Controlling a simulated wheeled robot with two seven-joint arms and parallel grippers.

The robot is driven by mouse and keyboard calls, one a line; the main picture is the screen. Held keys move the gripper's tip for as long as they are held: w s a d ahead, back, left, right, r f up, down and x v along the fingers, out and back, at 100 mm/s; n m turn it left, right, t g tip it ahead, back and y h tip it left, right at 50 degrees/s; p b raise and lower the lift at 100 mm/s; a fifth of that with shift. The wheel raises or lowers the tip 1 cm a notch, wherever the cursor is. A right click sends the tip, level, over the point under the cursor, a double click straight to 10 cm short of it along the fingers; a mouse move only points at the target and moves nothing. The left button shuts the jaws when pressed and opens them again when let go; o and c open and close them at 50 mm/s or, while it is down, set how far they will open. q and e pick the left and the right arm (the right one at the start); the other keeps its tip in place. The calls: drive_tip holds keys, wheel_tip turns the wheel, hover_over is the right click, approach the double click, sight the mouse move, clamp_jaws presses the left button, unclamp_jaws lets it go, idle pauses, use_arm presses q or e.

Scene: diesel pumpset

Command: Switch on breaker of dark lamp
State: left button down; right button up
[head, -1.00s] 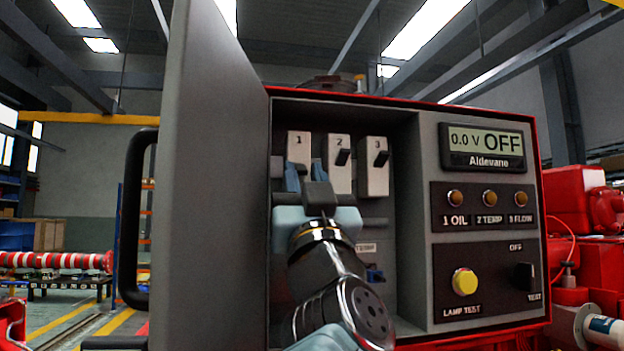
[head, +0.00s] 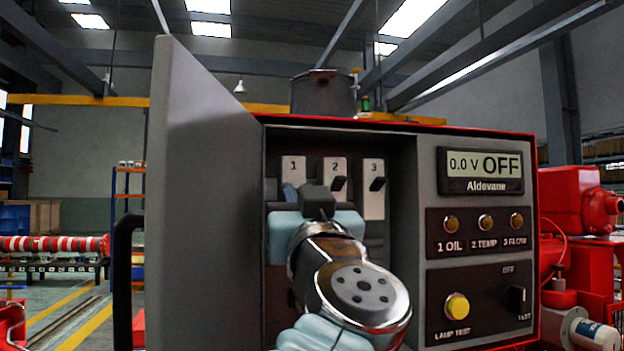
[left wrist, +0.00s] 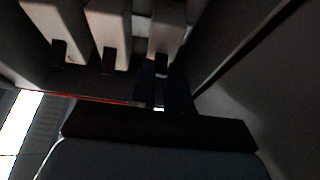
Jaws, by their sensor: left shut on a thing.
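The open cabinet (head: 405,210) holds three white breakers with dark levers: breaker 1 (head: 293,168), breaker 2 (head: 333,168) and breaker 3 (head: 373,200). My left gripper (head: 301,192) reaches in at breaker 1, its fingers shut on that breaker's lever, which they mostly hide. In the left wrist view the fingers (left wrist: 164,88) meet the rightmost breaker (left wrist: 166,28). The lamps 1 OIL (head: 451,224), 2 TEMP (head: 485,223) and 3 FLOW (head: 517,221) look similarly amber; I cannot tell which is dark. The display (head: 484,165) reads 0.0 V OFF. My right gripper is out of view.
The grey cabinet door (head: 200,200) stands open close left of my arm, with a black handle (head: 122,270). A yellow LAMP TEST button (head: 457,306) and a black OFF/TEST switch (head: 515,299) are on the right panel. Red machinery (head: 585,215) stands right of the cabinet.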

use_arm(q)
drive_tip(key=shift+r+g+h, duration=0.5)
drive_tip(key=shift+r+g, duration=0.2)
drive_tip(key=shift+g, duration=0.6)
drive_tip(key=shift+s+r, duration=0.1)
drive_tip(key=c, duration=1.1)
unclamp_jaws()
